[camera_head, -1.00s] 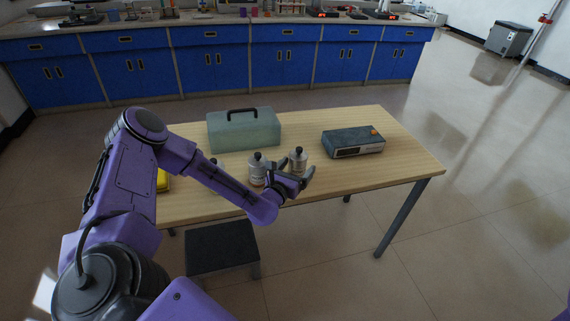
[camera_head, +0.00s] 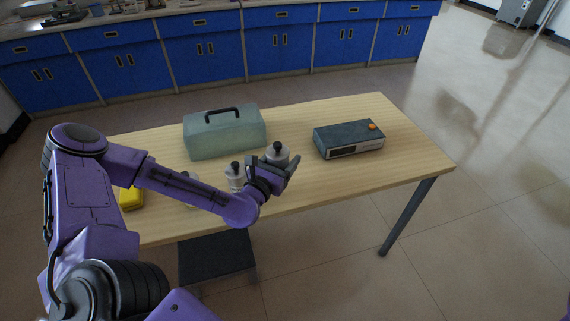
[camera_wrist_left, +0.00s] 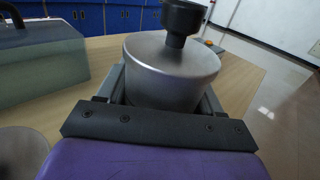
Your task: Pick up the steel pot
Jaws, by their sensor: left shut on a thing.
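The steel pot (camera_head: 277,155) is a small silver cylinder with a black knob on top. It also shows large and close in the left wrist view (camera_wrist_left: 170,75), upright between the fingers. My left gripper (camera_head: 284,172) is shut on it, near the front middle of the wooden table (camera_head: 410,155). The pot's lower part is hidden by the gripper, so its base cannot be seen. My right gripper does not show.
A similar silver container (camera_head: 235,180) with a black knob stands just left of my left gripper. A green-grey toolbox (camera_head: 225,135) sits behind, and a dark box device (camera_head: 348,140) stands to the right. A yellow object (camera_head: 131,198) lies at the left. The table's right front is clear.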

